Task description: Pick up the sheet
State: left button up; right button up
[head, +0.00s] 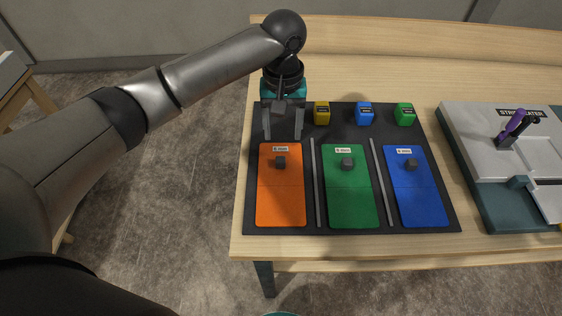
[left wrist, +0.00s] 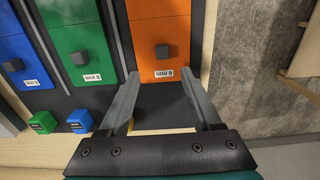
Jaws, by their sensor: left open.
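Three flat coloured sheets lie side by side on a dark mat (head: 437,217) on the wooden table. They are an orange sheet (head: 281,205), a green sheet (head: 350,205) and a blue sheet (head: 420,203). Each has a small dark grey knob and a white label near its far end. My left gripper (head: 283,135) is open and empty, over the mat at the far end of the orange sheet. In the left wrist view, the orange sheet's knob (left wrist: 162,52) is beyond the open fingertips and apart from them. My right gripper is not in view.
A yellow block (head: 321,113), a blue block (head: 365,113) and a green block (head: 404,114) stand along the mat's far edge. Thin grey bars (head: 318,185) separate the sheets. A grey machine (head: 475,150) with a purple-handled lever (head: 516,123) stands at right.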

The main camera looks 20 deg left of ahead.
aim_at(281, 157)
pick_arm(q)
notch_tip(281, 157, down, 3)
jog(key=shift+f, duration=0.45)
jog(key=f, duration=0.3)
jog(key=f+b, duration=0.1)
jog(key=f, duration=0.1)
jog(key=shift+a, duration=0.25)
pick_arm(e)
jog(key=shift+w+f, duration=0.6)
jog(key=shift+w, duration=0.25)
pick_arm(q)
jog(key=shift+c, duration=0.2)
grip_shut()
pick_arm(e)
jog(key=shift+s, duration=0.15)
